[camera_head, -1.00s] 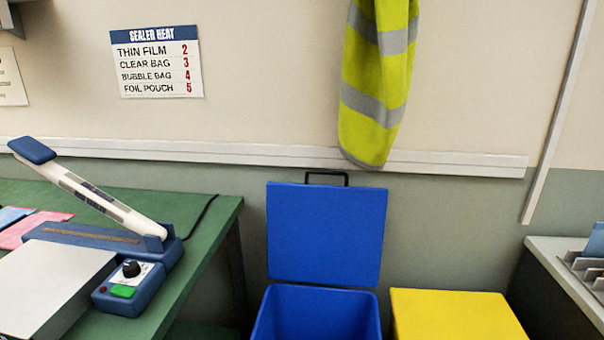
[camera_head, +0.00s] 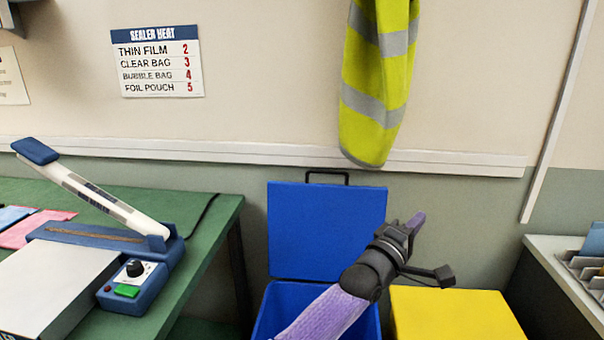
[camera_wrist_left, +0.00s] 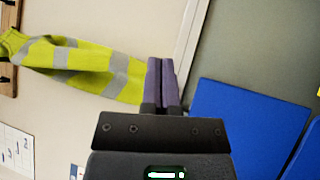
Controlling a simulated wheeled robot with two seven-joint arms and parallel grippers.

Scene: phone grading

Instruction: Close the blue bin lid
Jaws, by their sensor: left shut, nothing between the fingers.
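The blue bin (camera_head: 268,313) stands on the floor with its blue lid (camera_head: 310,230) raised upright against the wall. The lid has a black handle (camera_head: 327,174) on its top edge. My left arm reaches over the bin's opening, and my left gripper (camera_head: 416,222) is just right of the lid, shut and empty. In the left wrist view the shut purple fingers (camera_wrist_left: 161,85) show beside the lid (camera_wrist_left: 245,130), with no clear contact. The arm hides part of the bin's opening and the lid's lower right corner. My right gripper is not in view.
A yellow bin (camera_head: 455,318) with its top closed stands right of the blue bin. A green table (camera_head: 215,215) with a heat sealer (camera_head: 135,285) is on the left. A hi-vis vest (camera_head: 375,90) hangs above. A grey-topped counter (camera_head: 550,255) is at the right.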

